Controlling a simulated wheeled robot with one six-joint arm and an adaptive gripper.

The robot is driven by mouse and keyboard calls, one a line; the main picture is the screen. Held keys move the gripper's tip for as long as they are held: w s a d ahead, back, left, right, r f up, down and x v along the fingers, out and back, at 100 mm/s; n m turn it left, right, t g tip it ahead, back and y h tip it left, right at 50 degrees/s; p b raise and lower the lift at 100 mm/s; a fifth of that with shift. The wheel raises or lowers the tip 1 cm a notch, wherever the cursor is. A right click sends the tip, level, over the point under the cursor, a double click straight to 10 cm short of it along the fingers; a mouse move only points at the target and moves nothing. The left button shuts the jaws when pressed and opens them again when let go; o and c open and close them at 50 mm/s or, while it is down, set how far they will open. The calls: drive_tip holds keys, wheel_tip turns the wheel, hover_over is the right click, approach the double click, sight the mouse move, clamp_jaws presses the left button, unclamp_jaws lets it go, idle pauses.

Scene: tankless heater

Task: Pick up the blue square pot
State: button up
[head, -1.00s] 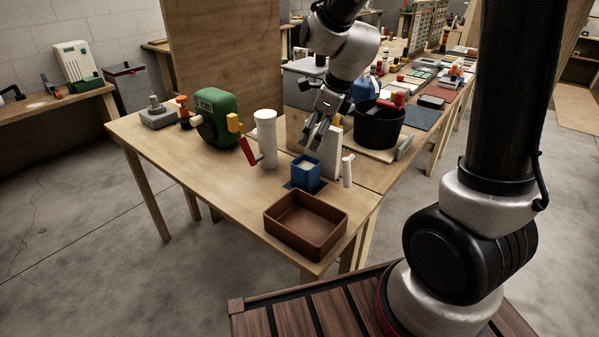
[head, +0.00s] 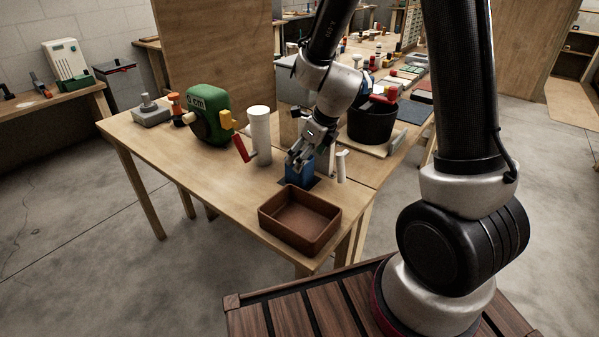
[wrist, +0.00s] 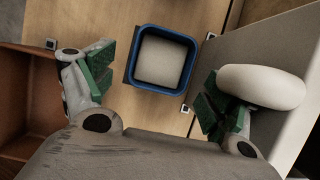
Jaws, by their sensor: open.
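The blue square pot (head: 300,174) stands upright on the wooden table, partly hidden behind my gripper in the head view. In the wrist view the blue pot (wrist: 162,59) is seen from above, with a pale filling inside its blue rim. My gripper (head: 297,162) is open and empty, right at the top of the pot. In the wrist view the green-padded fingers of my gripper (wrist: 155,88) are spread wide, one to each side and a little short of the pot. I cannot tell whether any finger touches it.
A brown open tray (head: 300,220) lies in front of the pot. A white cylinder (head: 260,135) stands to its left, and a small white upright piece (head: 341,166) stands close on its right. A black pot (head: 371,122) and a green tape-measure-like object (head: 207,113) are further back.

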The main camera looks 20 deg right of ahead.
drive_tip(key=x, duration=0.6)
drive_tip(key=shift+c, duration=0.3)
drive_tip(key=shift+r, duration=0.1)
drive_tip(key=c, duration=1.1)
